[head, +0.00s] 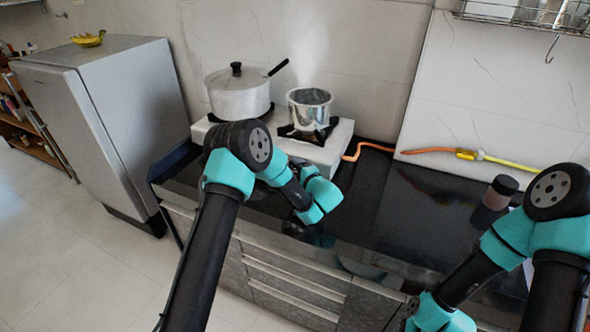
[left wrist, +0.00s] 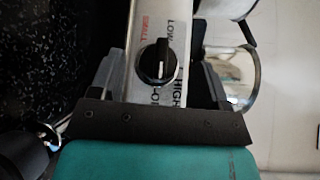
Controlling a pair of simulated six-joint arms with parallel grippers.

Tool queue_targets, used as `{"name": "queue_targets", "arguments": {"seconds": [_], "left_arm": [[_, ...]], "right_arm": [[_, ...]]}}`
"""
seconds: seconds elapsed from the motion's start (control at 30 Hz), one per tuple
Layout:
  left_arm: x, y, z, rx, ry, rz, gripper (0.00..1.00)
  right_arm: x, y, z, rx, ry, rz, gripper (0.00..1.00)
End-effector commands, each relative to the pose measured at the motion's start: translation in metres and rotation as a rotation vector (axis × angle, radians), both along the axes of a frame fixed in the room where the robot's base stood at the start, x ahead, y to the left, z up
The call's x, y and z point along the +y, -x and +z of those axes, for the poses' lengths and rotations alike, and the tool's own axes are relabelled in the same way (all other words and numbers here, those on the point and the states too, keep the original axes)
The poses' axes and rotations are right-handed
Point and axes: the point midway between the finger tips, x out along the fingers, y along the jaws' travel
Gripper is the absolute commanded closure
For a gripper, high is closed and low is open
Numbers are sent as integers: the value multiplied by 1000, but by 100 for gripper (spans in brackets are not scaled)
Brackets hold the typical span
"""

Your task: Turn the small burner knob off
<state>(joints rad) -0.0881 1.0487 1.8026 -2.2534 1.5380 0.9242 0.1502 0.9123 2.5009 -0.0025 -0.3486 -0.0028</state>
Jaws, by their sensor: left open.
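The small burner knob (left wrist: 157,62) is a round black knob with a white mark, on the stove's pale front panel in the left wrist view. The panel reads "SMALL" in red, plus "LOW" and "HIGH" in dark letters. The white mark lies on the lower part of the knob in this view. My left gripper (left wrist: 158,72) is open, with one grey finger on each side of the knob and gaps between. In the head view my left gripper (head: 318,200) is at the stove's front, where my arm hides the knob. My right gripper is out of view; only its arm shows.
The white stove (head: 335,148) carries a lidded pot (head: 240,98) and a smaller open pot (head: 308,108), with pale vapour above the latter. An orange hose (head: 372,147) runs right along the wall. A dark-lidded jar (head: 500,192) stands on the black counter (head: 415,215). A fridge (head: 130,110) stands left.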

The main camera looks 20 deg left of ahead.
Motion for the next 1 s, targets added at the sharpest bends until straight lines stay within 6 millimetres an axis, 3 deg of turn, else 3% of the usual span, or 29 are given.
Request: {"name": "queue_targets", "arguments": {"seconds": [0.7,1.0], "left_arm": [[-97,90,15,0,-2,-4,30],[-116,109,17,0,-1,0,30]], "right_arm": [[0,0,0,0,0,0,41],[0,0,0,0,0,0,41]]}}
